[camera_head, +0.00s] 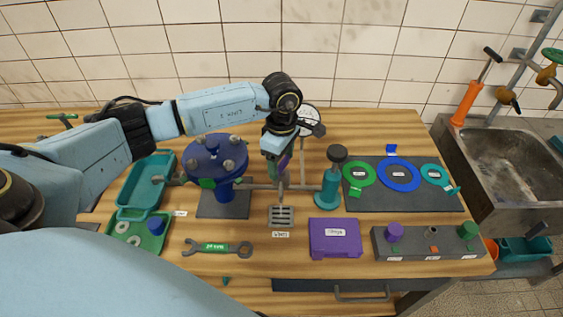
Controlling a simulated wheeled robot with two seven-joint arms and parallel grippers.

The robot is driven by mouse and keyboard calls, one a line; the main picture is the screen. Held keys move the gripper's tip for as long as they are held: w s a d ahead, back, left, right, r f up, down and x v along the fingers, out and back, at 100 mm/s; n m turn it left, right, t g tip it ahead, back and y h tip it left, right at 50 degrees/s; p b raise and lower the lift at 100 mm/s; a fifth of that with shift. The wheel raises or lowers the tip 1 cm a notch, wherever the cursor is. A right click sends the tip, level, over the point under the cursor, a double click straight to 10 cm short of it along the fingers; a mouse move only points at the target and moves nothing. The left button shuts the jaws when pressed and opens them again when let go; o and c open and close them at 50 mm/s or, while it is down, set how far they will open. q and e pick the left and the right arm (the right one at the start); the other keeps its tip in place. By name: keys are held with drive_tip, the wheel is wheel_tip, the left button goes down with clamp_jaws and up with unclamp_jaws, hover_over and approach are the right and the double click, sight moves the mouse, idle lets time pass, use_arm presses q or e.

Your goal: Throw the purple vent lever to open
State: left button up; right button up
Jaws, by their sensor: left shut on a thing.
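The purple vent lever (285,163) shows as a small purple piece at the pipe fitting in the middle of the bench, above the drain grate (282,215). My left gripper (278,158) reaches in from the left, points down and is shut on the lever. The fingers and wrist hide most of the lever, so its exact angle is unclear. A grey horizontal pipe (262,186) runs just below, between the dark blue flanged vessel (215,160) and the teal pump (329,186). My right gripper is not in view.
A round gauge (308,118) stands behind my gripper. Teal and green trays are at left. A mat with coloured rings and a sink (510,165) are at right.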

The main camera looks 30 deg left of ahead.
sight(281, 163)
use_arm(q)
drive_tip(key=n+b, duration=0.1)
drive_tip(key=n, duration=0.4)
drive_tip(key=shift+n, duration=0.3)
drive_tip(key=shift+r, duration=0.1)
idle(0.3)
drive_tip(key=o, duration=1)
wheel_tip(281, 163, up, 13)
drive_tip(key=shift+r+b, duration=0.15)
drive_tip(key=shift+b, duration=0.6)
